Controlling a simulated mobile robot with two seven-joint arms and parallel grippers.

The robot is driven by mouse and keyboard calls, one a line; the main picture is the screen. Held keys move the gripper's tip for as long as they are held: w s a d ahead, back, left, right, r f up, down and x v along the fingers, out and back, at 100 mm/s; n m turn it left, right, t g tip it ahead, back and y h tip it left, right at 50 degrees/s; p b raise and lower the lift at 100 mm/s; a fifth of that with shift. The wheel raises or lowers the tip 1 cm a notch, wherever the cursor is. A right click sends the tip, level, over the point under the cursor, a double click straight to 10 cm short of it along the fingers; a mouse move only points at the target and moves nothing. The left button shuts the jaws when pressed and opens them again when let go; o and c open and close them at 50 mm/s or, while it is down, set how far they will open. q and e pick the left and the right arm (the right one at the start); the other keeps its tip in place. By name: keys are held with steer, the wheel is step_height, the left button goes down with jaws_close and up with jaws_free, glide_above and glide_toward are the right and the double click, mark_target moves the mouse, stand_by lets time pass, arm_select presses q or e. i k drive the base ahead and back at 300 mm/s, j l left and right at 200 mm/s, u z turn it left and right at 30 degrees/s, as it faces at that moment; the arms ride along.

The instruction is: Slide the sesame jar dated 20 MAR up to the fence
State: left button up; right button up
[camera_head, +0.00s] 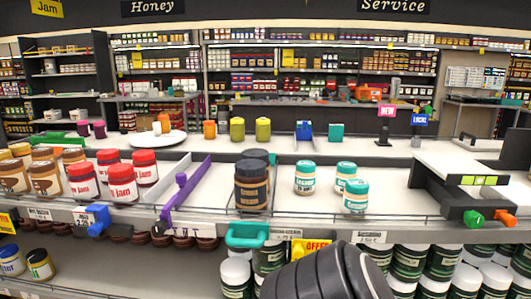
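No date such as 20 MAR is readable on any jar, so I cannot tell which is the sesame jar. Dark brown jars with black lids (251,187) stand in the middle bay, one in front of another. To their right stand three white jars with teal lids and labels: one at the left (305,178), one behind at the right (345,174) and one in front (355,197). A long purple divider (186,190) runs front to back left of the brown jars. I cannot tell which part is the fence. Neither gripper shows; a dark arm link of mine is at the bottom centre.
Red-lidded jam jars (122,184) and brown-labelled jars (46,180) crowd the left bay. A dark divider block (455,190) with green and orange knobs bounds the right. A teal handle (247,235) sits at the shelf front. Bare shelf lies around the teal-lidded jars.

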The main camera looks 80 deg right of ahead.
mark_target(305, 174)
steer(key=i+z, duration=0.15)
steer(key=z, duration=0.25)
steer(key=i+z, duration=0.1)
steer(key=z, duration=0.3)
steer(key=i+j+z, duration=0.1)
steer(key=z, duration=0.3)
steer(key=i+z, duration=0.1)
steer(key=z, duration=0.4)
steer(key=i+z, duration=0.1)
steer(key=z, duration=0.35)
steer(key=i+z, duration=0.1)
steer(key=z, duration=0.4)
steer(key=j+z, duration=0.15)
steer(key=z, duration=0.35)
steer(key=i+j+z, duration=0.1)
steer(key=z, duration=0.4)
steer(key=i+j+z, duration=0.15)
steer(key=z, duration=0.35)
steer(key=j+z, duration=0.25)
steer(key=z, duration=0.25)
steer(key=i+j+z, duration=0.15)
steer(key=j+z, duration=0.1)
steer(key=j, duration=0.15)
